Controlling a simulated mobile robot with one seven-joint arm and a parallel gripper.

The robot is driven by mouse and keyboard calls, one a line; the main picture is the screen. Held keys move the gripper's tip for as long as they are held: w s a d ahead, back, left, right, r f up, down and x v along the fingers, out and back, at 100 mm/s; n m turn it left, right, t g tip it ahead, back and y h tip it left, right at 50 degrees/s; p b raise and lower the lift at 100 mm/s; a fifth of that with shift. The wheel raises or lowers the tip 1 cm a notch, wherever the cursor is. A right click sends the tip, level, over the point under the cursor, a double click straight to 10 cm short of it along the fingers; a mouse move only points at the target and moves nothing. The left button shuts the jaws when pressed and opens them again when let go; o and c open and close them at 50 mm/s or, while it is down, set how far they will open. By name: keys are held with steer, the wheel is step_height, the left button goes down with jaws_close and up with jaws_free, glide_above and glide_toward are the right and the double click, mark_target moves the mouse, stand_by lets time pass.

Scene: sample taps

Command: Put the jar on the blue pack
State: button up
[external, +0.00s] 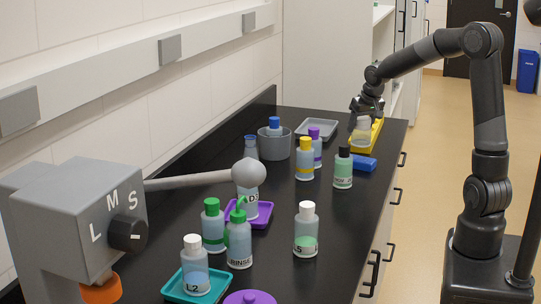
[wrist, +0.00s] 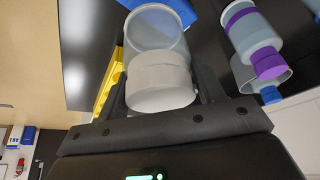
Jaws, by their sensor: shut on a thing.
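The jar (external: 361,130) is clear with a white lid, and my gripper (external: 365,112) is shut on it at the far end of the black bench. In the wrist view the jar's white lid (wrist: 161,82) sits between the fingers of my gripper (wrist: 160,92), with the clear body beyond it. The blue pack (external: 362,163) lies flat on the bench, just in front of the jar in the external view. A blue patch, likely the pack (wrist: 186,10), shows behind the jar at the top of the wrist view. I cannot tell how far the jar is above the bench.
A yellow tray (external: 377,132) is right beside the jar. A green bottle with a black cap (external: 343,170) stands just left of the blue pack. A grey tray (external: 301,128), a purple-capped bottle (external: 315,148) and a yellow-capped bottle (external: 304,161) stand further left.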

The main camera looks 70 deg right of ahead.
mark_target(357, 137)
steer(key=shift+w+a+f, duration=0.25)
steer(key=shift+w+f, duration=0.1)
steer(key=shift+w, duration=0.1)
steer(key=shift+f, duration=1.95)
steer(key=shift+f, duration=0.15)
steer(key=o, duration=1)
steer(key=shift+c, duration=0.2)
steer(key=v, duration=1.2)
steer(key=shift+r, duration=0.2)
